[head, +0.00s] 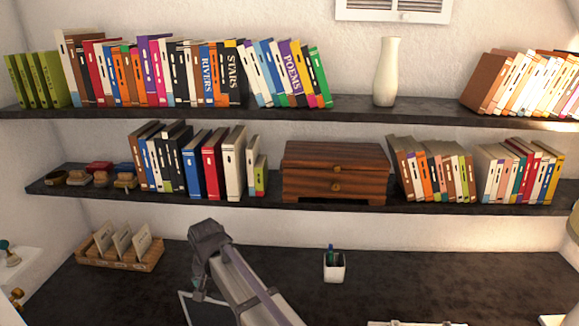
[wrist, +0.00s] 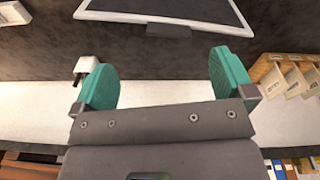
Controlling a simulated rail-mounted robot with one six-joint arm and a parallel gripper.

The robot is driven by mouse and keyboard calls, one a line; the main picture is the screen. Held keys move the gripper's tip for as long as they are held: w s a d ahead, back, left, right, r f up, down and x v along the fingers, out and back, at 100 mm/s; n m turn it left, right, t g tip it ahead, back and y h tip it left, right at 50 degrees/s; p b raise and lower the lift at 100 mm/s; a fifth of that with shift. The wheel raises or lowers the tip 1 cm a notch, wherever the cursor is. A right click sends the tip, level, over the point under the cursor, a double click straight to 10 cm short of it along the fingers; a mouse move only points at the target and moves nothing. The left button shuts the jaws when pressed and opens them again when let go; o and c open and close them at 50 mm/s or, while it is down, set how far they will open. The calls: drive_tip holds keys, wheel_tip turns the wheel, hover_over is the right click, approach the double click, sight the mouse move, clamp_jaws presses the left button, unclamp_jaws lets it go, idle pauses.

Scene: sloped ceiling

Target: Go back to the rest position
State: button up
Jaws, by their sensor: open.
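My gripper (wrist: 164,76) shows in the wrist view with its two green finger pads wide apart and nothing between them. In the head view my grey arm rises from the bottom edge in front of the dark desk (head: 375,275). The fingers cannot be made out there. In the wrist view a white-framed dark panel (wrist: 165,10) lies beyond the fingers.
A wooden box with cards (head: 138,262) stands on the desk left of my arm, and a white pen cup (head: 334,265) on the right. Above are a shelf of books with a wooden drawer chest (head: 335,172) and a top shelf with a white vase (head: 386,72).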

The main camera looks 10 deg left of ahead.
drive_tip(key=s+d+f+b, duration=0.3)
drive_tip(key=d, duration=1.1)
drive_tip(key=s+d+f+m+b, duration=0.1)
drive_tip(key=s+d+f+b, duration=0.2)
drive_tip(key=d, duration=1.1)
drive_tip(key=s+d+f+m+g+b, duration=0.1)
drive_tip(key=s+d+f+b, duration=0.2)
drive_tip(key=d, duration=1.1)
wheel_tip(320, 180, down, 2)
drive_tip(key=shift+s+d+f+b, duration=0.1)
drive_tip(key=shift+s+d+b, duration=0.3)
drive_tip(key=shift+b, duration=0.5)
